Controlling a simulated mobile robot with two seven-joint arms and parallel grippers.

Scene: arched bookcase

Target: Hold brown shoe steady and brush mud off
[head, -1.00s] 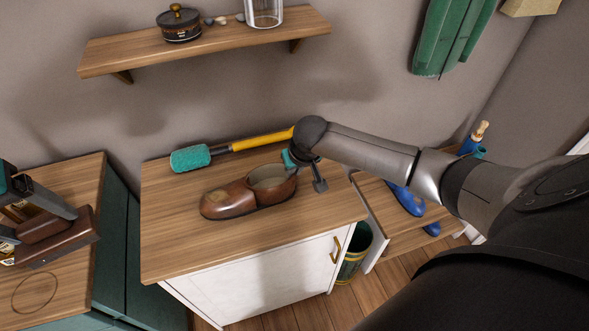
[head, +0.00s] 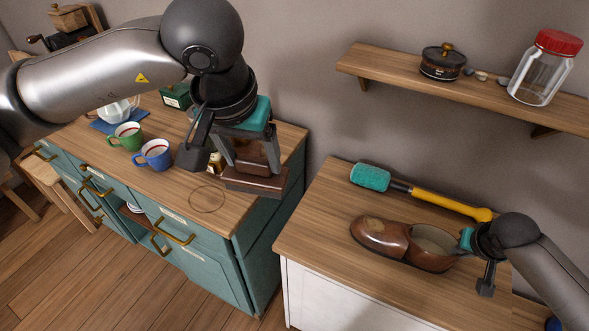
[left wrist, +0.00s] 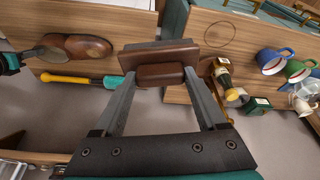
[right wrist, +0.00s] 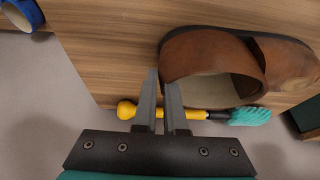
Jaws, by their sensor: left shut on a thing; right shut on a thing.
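The brown leather shoe (head: 385,247) lies on the wooden top of the white cabinet, toe to the left. A dull tan patch (head: 373,224) shows on its toe. My right gripper (head: 465,240) is shut on the shoe's rim at the heel end; in the right wrist view its fingers (right wrist: 169,85) meet at the shoe's opening (right wrist: 215,85). My left gripper (head: 252,160) is shut on a dark brown block brush (head: 255,182), held over the right end of the teal cabinet, apart from the shoe. The brush also shows between the fingers in the left wrist view (left wrist: 160,75).
A teal-headed duster with a yellow handle (head: 450,204) lies behind the shoe. The teal cabinet's top holds a blue mug (head: 153,155) and a green mug (head: 126,137). A gap separates the two cabinets. A wall shelf (head: 480,93) holds a jar and a pot.

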